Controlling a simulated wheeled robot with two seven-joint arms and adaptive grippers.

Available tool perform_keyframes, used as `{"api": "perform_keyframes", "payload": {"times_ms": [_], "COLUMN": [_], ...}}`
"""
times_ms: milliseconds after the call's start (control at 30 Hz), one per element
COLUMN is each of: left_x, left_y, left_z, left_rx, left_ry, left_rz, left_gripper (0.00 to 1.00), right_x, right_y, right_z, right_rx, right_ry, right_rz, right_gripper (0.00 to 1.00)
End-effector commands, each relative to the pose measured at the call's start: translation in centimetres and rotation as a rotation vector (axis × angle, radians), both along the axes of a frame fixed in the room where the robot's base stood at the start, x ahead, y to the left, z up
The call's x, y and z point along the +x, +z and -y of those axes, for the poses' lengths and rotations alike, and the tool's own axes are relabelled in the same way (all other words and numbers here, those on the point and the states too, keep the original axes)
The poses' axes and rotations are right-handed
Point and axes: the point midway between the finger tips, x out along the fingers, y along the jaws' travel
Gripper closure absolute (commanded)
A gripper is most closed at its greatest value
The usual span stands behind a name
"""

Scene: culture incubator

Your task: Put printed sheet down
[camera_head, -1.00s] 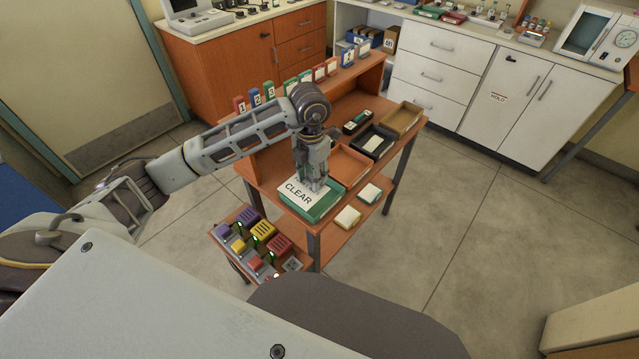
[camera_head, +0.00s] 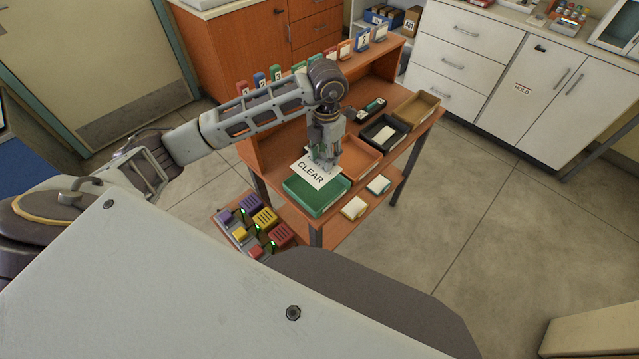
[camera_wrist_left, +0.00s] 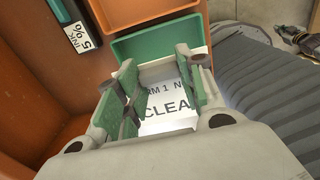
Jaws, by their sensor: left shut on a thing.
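The printed sheet (camera_head: 314,170) is a white sheet with the word CLEAR on it. It is over the far part of the green tray (camera_head: 312,196) at the near end of the wooden desk. My left gripper (camera_head: 325,158) points down at the far edge of the sheet and is shut on it. In the left wrist view the sheet (camera_wrist_left: 168,116) shows between the two fingers (camera_wrist_left: 160,95), with part of its text hidden. I cannot tell whether the sheet touches the tray.
An orange tray (camera_head: 372,155), a black tray (camera_head: 402,130) and a brown tray (camera_head: 432,104) run along the desk beyond the green one. Colored numbered blocks stand on the desk's raised shelf (camera_head: 385,52). A lower shelf (camera_head: 335,226) holds two small pads. Open floor (camera_head: 480,225) lies to the right.

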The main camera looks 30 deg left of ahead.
Motion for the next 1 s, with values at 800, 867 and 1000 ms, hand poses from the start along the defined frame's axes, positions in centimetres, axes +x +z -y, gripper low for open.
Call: {"api": "perform_keyframes", "payload": {"times_ms": [800, 867, 1000], "left_x": [0.0, 0.0, -0.1], "left_y": [-6.0, -6.0, -6.6], "left_z": [0.0, 0.0, 0.0], "left_rx": [0.000, 0.000, 0.000], "left_ry": [0.000, 0.000, 0.000], "left_rz": [0.000, 0.000, -0.001], "left_gripper": [0.78, 0.78, 0.78], "right_x": [0.6, 0.6, 0.6], "right_y": [0.2, 0.2, 0.3], "right_z": [-0.7, -0.7, -0.7], "right_rx": [0.008, 0.008, 0.007], "right_ry": [-0.002, -0.002, -0.001], "right_rz": [0.008, 0.008, 0.008], "right_gripper": [1.00, 1.00, 1.00]}}
